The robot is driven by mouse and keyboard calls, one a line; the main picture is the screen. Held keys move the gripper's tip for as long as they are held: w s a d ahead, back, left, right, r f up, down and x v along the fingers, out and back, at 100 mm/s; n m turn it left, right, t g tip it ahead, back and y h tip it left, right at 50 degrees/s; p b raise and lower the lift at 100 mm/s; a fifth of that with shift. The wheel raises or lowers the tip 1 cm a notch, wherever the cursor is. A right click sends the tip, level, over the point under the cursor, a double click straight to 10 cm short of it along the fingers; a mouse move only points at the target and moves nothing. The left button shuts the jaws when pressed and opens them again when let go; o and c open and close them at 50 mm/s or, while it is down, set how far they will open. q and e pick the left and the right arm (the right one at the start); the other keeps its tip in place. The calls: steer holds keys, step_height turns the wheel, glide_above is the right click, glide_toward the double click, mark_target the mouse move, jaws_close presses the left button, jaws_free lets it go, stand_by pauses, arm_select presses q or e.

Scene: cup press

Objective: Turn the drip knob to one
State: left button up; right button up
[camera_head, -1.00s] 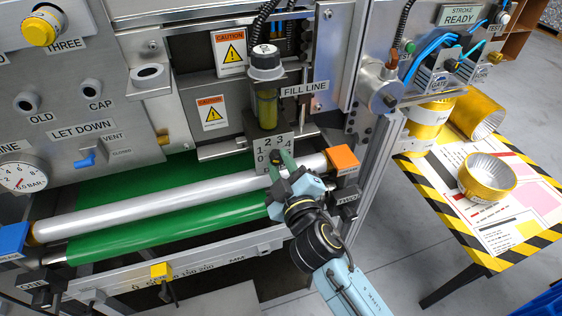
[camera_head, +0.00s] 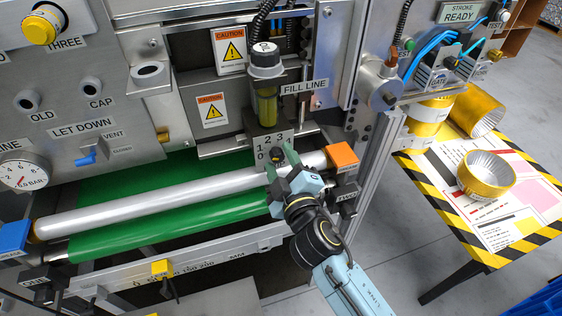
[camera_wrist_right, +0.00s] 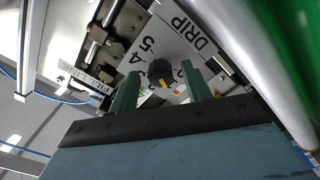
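The drip knob (camera_head: 277,153) is small, round and dark, on a pale dial plate (camera_head: 284,138) with numerals around it. In the right wrist view the knob (camera_wrist_right: 161,71) shows a yellow pointer mark pointing toward the bottom of the picture; DRIP, 4 and 5 are readable on the plate (camera_wrist_right: 174,48). I cannot tell which numeral the mark meets. My right gripper (camera_head: 281,162) is open in front of the knob. In the wrist view its green fingers (camera_wrist_right: 162,88) stand either side of the knob with gaps. My left gripper is not in view.
A silver roller (camera_head: 150,205) and green belt (camera_head: 165,232) lie below the dial, close to my right gripper. An orange block (camera_head: 343,155) sits right of it. A sight glass (camera_head: 265,104) is above the plate. A striped table (camera_head: 436,205) with metal cups stands at right.

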steer(key=b+v, duration=0.1)
steer(key=v, duration=1.2)
steer(key=shift+s, duration=0.15)
stand_by(0.3)
steer(key=s+d+f+m+g+h, duration=0.1)
steer(key=s+d+f+g, duration=0.15)
steer(key=f, duration=0.85)
steer(key=s+d+f+m+g+h, duration=0.1)
steer(key=d+f+m+g, duration=0.15)
steer(key=f, duration=0.85)
steer(key=s+d+f+m+g+h, duration=0.1)
steer(key=s+d+f+g, duration=0.15)
steer(key=f, duration=0.95)
steer(key=s+d+f+m+g+h, duration=0.1)
steer(key=s+d+f+m+g, duration=0.1)
steer(key=s+f, duration=0.4)
steer(key=s+d+f+m+g, duration=0.2)
steer(key=s+d+f, duration=0.4)
steer(key=s, duration=0.5)
steer(key=s+d+f+m+g+h+b, duration=0.1)
steer(key=s+d+f+m+g, duration=0.2)
steer(key=s+f, duration=0.4)
steer(key=shift+s+d+g+h, duration=0.3)
steer(key=shift+s+d+g, duration=0.5)
steer(key=shift+d, duration=0.25)
steer(key=shift+w, duration=0.1)
